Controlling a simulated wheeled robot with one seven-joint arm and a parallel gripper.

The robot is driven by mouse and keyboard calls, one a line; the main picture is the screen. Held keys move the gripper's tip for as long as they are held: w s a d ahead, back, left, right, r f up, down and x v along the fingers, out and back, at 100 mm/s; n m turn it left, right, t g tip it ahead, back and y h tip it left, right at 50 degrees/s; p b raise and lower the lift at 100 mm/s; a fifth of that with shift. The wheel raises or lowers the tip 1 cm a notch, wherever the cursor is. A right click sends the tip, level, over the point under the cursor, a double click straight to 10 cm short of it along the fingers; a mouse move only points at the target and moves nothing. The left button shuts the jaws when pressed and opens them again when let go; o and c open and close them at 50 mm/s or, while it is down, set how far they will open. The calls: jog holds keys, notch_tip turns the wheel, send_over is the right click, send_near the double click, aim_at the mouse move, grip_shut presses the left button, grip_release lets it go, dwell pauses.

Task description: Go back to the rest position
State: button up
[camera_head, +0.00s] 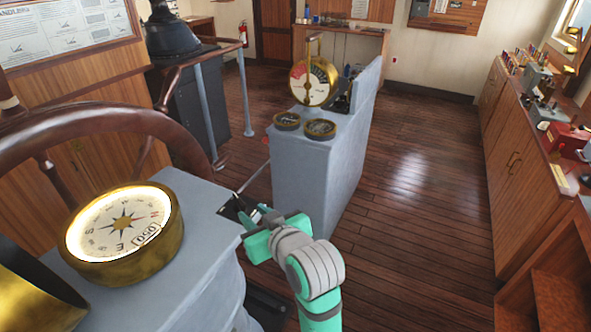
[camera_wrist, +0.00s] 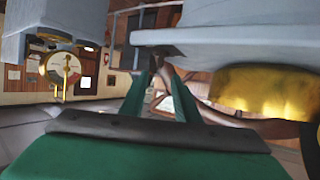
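My gripper (camera_head: 248,213) is at the right-hand side of the grey compass console (camera_head: 200,215), close to a small dark bracket (camera_head: 230,207) with a thin lever (camera_head: 254,176) rising from it. In the wrist view, my gripper's two green fingers (camera_wrist: 158,75) show a gap between their tips. The dark bracket (camera_wrist: 155,50) is just beyond the tips. I cannot tell whether the fingers touch the bracket or lever. I see nothing held.
A brass compass (camera_head: 122,232) sits on the console beside a wooden ship's wheel (camera_head: 95,122). A grey pedestal (camera_head: 310,175) with a brass dial (camera_head: 314,83) stands ahead. A wooden counter (camera_head: 515,150) lines the right. The wooden floor (camera_head: 420,190) between is clear.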

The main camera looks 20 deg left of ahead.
jog(key=s+d+f+m+t+h, duration=0.3)
jog(key=d+f+m, duration=0.3)
jog(key=d+f, duration=0.3)
jog(key=s+d+f+m+t+h, duration=0.35)
jog(key=d+f+m, duration=0.2)
jog(key=f, duration=0.65)
jog(key=s+d+f+h, duration=0.1)
jog(key=s+d, duration=0.3)
jog(key=s, duration=0.4)
jog(key=s+d+h, duration=0.2)
jog(key=s+d, duration=0.3)
jog(key=s, duration=0.3)
jog(key=s+d+f+t+h, duration=0.1)
jog(key=s+d, duration=0.4)
jog(key=s, duration=0.3)
jog(key=shift+s+f+h, duration=0.25)
jog(key=shift+f+h, duration=0.05)
jog(key=shift+h, duration=0.05)
jog(key=shift+w+d, duration=0.1)
jog(key=shift+d, duration=0.05)
